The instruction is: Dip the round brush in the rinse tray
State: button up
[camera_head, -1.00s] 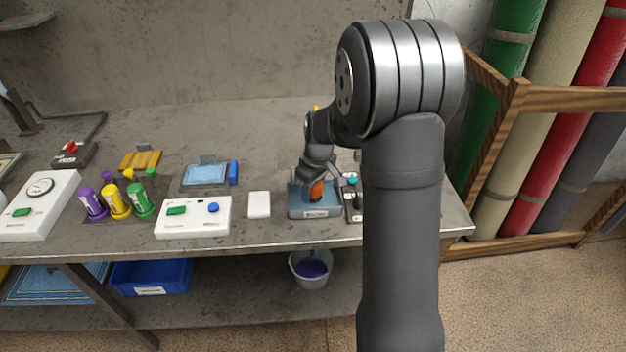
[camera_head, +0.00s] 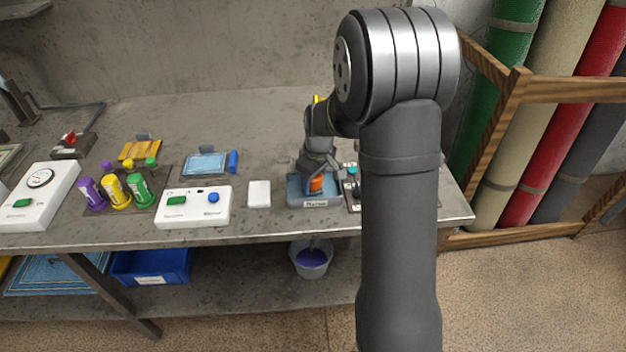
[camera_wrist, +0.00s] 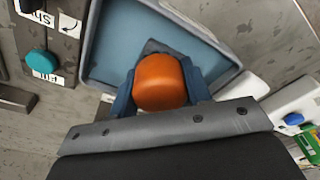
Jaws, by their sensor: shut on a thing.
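The rinse tray (camera_head: 294,194) is a shallow blue-grey tray at the bench's front edge, with a label on its front; it also fills the upper middle of the wrist view (camera_wrist: 112,45). My gripper (camera_head: 316,180) is at the tray, pointing down. In the wrist view my gripper (camera_wrist: 160,88) is shut, its blue fingers on either side of the orange grip of the round brush (camera_wrist: 162,80). The orange grip (camera_head: 316,185) also shows small in the head view. The bristles are hidden, so I cannot tell whether they touch the tray's floor.
A small panel with a teal button (camera_wrist: 40,64) stands close right of the tray. A white pad (camera_head: 259,194) and a white control box (camera_head: 193,208) lie to its left. Several coloured bottles (camera_head: 115,190) stand farther left. A bucket (camera_head: 311,258) is below the bench.

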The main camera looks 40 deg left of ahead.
jog(key=shift+f, duration=0.45)
dwell(0.5)
dwell(0.7)
jog(key=shift+r, duration=2.75)
jog(key=shift+r, duration=1.5)
